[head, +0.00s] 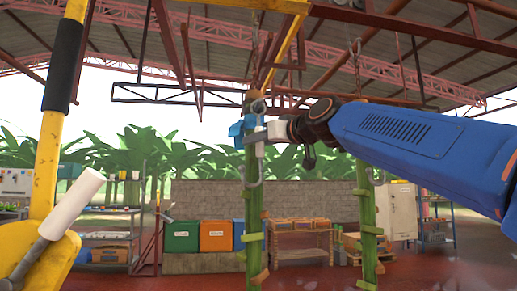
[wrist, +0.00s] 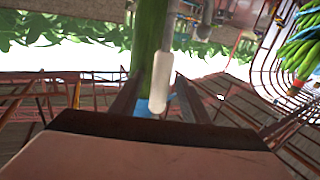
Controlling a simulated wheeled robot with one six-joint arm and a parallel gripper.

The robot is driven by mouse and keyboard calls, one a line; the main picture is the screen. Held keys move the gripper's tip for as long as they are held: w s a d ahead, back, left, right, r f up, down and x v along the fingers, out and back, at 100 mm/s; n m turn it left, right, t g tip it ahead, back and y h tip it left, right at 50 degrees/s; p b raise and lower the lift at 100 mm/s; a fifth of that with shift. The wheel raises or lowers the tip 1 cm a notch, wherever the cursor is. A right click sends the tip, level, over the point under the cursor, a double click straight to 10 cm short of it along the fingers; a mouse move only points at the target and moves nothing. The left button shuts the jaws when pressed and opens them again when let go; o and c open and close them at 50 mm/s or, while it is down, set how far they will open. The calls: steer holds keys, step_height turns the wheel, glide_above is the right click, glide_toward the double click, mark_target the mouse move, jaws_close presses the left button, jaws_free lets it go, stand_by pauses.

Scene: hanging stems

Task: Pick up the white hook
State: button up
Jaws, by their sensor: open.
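The white hook has a white handle (head: 260,149) at the top and a grey metal shaft curving into a hook below it. It hangs upright in front of a green stem (head: 253,220) in the head view. My gripper (head: 258,135) is open at the handle, reaching in from the right. In the wrist view, which looks upside down, the white handle (wrist: 161,82) shows between the two dark fingers of my gripper (wrist: 158,92), with gaps on both sides. The green stem (wrist: 148,40) is just behind it. I cannot tell whether either finger touches the handle.
A blue piece (head: 238,129) sits at the stem's top, beside my gripper. A second green stem (head: 366,215) hangs to the right. A yellow post (head: 50,140) and a white-ended lever (head: 75,203) stand at the near left. Coloured bins (head: 215,236) are far behind.

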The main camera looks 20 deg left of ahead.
steer(key=shift+c, duration=0.4)
jaws_close()
steer(key=shift+s+r, duration=0.1)
steer(key=shift+r, duration=0.25)
steer(key=s+d, duration=0.9)
steer(key=s, duration=0.6)
steer(key=shift+d, duration=0.2)
steer(key=shift+s, duration=0.15)
steer(key=s+d, duration=0.4)
steer(key=s, duration=0.3)
steer(key=shift+d, duration=0.25)
stand_by(0.6)
stand_by(0.5)
